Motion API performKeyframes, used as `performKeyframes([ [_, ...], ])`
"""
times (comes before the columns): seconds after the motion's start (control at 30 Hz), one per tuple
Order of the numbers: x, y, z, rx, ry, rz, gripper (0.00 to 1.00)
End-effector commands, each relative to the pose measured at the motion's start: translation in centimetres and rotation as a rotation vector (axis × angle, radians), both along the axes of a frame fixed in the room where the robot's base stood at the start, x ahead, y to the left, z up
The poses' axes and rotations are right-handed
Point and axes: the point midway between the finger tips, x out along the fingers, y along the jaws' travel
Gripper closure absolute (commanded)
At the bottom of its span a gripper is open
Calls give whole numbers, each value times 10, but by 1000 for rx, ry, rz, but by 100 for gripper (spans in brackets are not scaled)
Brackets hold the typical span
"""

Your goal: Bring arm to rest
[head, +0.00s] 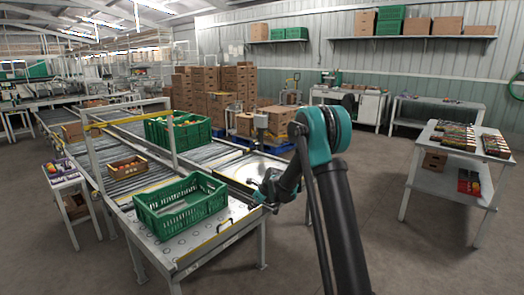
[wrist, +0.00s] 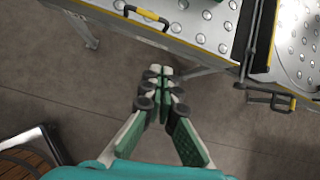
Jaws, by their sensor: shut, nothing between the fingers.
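My gripper (wrist: 160,74) is shut and empty in the wrist view, its fingertips together over bare concrete floor. The edge of the roller and ball table (wrist: 190,30) lies beyond the fingertips, apart from them. In the head view my arm rises from the bottom, bends at a teal elbow and reaches down left. Its far end is beside the right edge of the ball table (head: 200,249). The fingers are too small and dark to make out there.
An empty-looking green crate (head: 180,216) stands on the ball table. A fuller green crate (head: 190,138) and a brown crate (head: 127,168) sit on the conveyors behind. A white table (head: 423,181) with trays stands at the right. The floor between is clear.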

Motion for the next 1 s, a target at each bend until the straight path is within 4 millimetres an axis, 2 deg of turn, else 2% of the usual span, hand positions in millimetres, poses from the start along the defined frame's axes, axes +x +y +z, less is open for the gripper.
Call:
performKeyframes([
  [0.23,-32,-29,24,-115,-79,150,100],
  [0.37,-61,-52,41,-208,-137,275,100],
  [0.5,-106,-84,60,-346,-213,465,100],
  [0.7,-177,-127,77,-542,-304,756,100],
  [1.0,-291,-183,80,-808,-397,1217,100],
])
